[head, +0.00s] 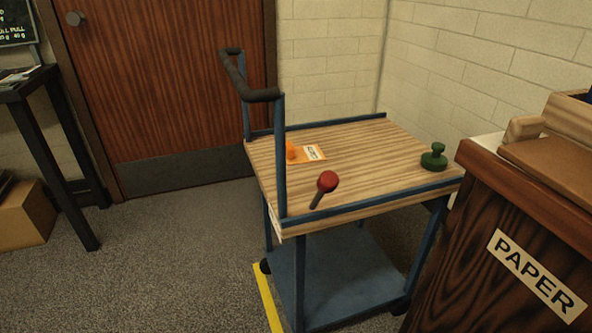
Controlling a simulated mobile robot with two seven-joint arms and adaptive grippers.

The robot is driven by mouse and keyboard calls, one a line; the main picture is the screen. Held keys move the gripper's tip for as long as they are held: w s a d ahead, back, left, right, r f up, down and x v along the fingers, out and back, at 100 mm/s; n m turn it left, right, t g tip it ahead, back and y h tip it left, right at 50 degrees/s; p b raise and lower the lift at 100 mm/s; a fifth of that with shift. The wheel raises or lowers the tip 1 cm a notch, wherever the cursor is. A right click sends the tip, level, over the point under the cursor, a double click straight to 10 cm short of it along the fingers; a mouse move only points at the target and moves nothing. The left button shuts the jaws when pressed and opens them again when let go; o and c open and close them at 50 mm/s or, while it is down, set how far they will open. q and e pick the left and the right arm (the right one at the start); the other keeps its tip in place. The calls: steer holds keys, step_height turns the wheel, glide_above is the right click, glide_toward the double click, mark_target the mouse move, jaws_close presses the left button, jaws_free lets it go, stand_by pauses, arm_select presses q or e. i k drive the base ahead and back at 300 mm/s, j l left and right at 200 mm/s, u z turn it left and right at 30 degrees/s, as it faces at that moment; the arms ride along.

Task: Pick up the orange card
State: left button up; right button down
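An orange card (298,155) with a white printed label lies flat on the wooden top of a blue-framed cart (355,147). It is near the left side of the top, and the cart's handle post stands just left of it. A small orange knob-like shape rises from the card's left part; I cannot tell whether it belongs to the card. Neither of my grippers shows in the head view.
A red-knobbed tool (327,182) and a green knobbed weight (434,157) are on the cart top. The cart's dark handle (240,78) rises at left. A wooden cabinet marked PAPER (490,240) stands close at right. Open floor (170,270) lies left of the cart.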

mark_target(311, 153)
steer(key=k+z, duration=0.4)
steer(key=k+l+z, duration=0.2)
steer(key=z, duration=0.25)
steer(key=j+z, duration=0.1)
steer(key=z, duration=0.35)
steer(key=j+z, duration=0.15)
steer(key=z, duration=0.3)
steer(key=j+z, duration=0.1)
steer(key=z, duration=0.35)
steer(key=k+j, duration=0.1)
steer(key=j, duration=2.25)
steer(key=k+j, duration=0.1)
steer(key=j, duration=0.3)
steer(key=k+j, duration=0.15)
steer(key=j, duration=0.25)
steer(key=i+l, duration=0.3)
steer(key=l, duration=0.2)
